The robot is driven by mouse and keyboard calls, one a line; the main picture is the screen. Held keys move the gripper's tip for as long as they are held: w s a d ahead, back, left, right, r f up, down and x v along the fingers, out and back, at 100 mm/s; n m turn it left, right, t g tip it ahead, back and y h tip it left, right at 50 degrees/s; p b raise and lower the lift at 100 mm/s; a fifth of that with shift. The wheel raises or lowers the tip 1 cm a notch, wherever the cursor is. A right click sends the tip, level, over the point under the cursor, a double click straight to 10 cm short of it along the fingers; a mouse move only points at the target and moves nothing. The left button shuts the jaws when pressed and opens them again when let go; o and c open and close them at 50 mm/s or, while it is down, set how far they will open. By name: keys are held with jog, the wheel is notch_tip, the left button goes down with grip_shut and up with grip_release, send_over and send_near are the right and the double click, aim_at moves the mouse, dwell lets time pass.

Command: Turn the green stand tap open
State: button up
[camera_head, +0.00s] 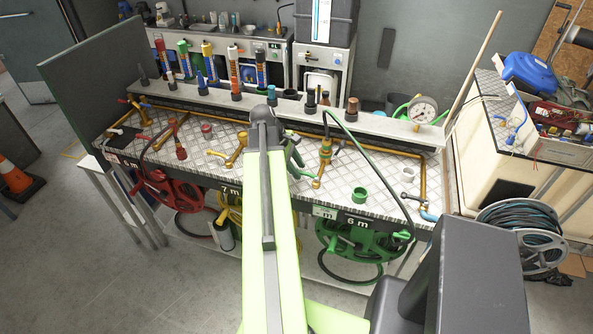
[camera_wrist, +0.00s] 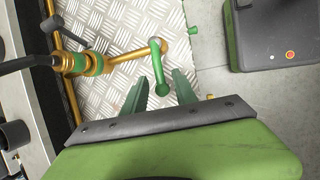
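The green stand tap's brass pipe (camera_head: 325,165) stands on the checker-plate bench, right of my gripper (camera_head: 296,160) in the head view. In the wrist view the brass pipe (camera_wrist: 125,56) runs from a green-banded fitting to an end with a green lever (camera_wrist: 158,68). My gripper (camera_wrist: 161,84) is open, with one green finger on each side of the lever. The lever's free end lies between the fingers; I cannot tell whether either touches it. In the head view my arm and gripper partly hide this area.
A green hose reel (camera_head: 355,240) hangs under the bench front. A red-handled tap (camera_head: 180,150) stands left.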

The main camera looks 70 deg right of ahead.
grip_shut()
dwell(1.1)
